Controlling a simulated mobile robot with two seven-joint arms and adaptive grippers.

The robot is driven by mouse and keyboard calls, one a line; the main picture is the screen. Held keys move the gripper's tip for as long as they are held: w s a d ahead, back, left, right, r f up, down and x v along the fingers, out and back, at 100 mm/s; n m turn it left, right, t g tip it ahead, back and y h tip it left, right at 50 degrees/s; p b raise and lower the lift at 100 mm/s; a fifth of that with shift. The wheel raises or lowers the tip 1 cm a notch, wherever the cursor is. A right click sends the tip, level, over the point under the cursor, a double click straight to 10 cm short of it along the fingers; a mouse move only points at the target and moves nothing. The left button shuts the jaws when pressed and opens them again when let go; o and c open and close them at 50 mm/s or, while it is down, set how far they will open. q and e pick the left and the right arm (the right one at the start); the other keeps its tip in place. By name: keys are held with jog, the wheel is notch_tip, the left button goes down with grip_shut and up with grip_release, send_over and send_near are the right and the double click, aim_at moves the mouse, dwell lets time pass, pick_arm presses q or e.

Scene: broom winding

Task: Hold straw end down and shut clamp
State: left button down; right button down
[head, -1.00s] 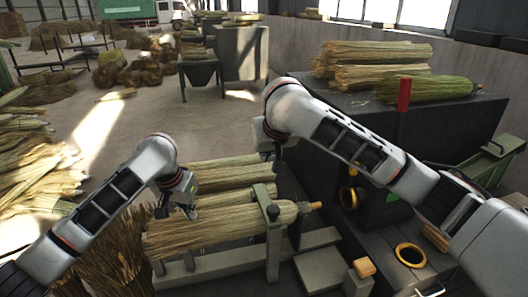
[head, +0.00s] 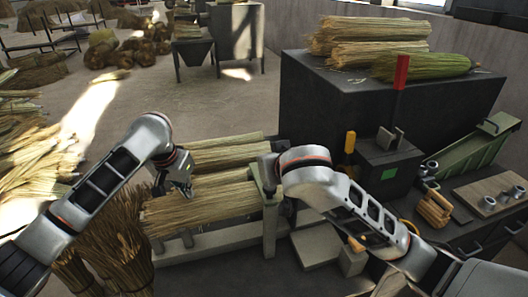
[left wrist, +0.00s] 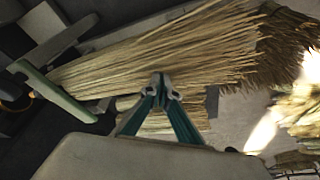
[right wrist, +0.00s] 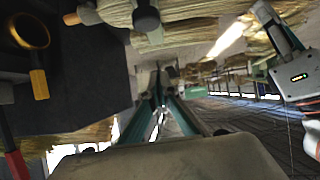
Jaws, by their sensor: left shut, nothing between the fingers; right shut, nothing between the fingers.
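A bound straw bundle (head: 215,204) lies on the pale cradle, its loose straw end to the left. It also shows in the left wrist view (left wrist: 170,48). The clamp post (head: 270,222) stands at the bundle's right part; the clamp bar shows in the left wrist view (left wrist: 52,92). My left gripper (head: 184,184) is shut and empty over the straw; I cannot tell whether it touches. My right arm covers the clamp's right side and the bundle's handle end. My right gripper (right wrist: 157,78) is shut and empty, with a dark clamp knob (right wrist: 146,17) near it.
A second straw bundle (head: 225,152) lies behind the first. A dark cabinet (head: 335,110) with straw bundles on top stands at the back right. A red lever (head: 401,72), a wooden brush-like block (head: 434,208) and metal rings are on the right bench. Loose straw hangs at front left.

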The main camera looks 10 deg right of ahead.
jog(key=shift+s+a+f+t, duration=0.1)
jog(key=shift+s+f+t, duration=0.05)
jog(key=shift+s+f, duration=0.35)
jog(key=shift+s+a+f+t, duration=0.15)
jog(key=shift+s+f, duration=0.15)
jog(key=shift+f, duration=0.3)
jog(key=shift+s+d+f+t, duration=0.15)
jog(key=shift+s+d+f, duration=0.1)
jog(key=shift+f, duration=0.15)
jog(key=shift+s+d+f+t, duration=0.15)
jog(key=shift+s+f, duration=0.1)
jog(key=shift+f, duration=0.1)
jog(key=shift+s+f, duration=0.4)
jog(key=shift+f, duration=0.5)
jog(key=shift+s+f, duration=0.4)
jog(key=shift+f, duration=0.45)
jog(key=shift+s+f, duration=0.1)
jog(key=shift+f, duration=0.15)
send_near(270, 191)
jog(key=shift+w+r, duration=0.35)
jog(key=shift+r, duration=0.2)
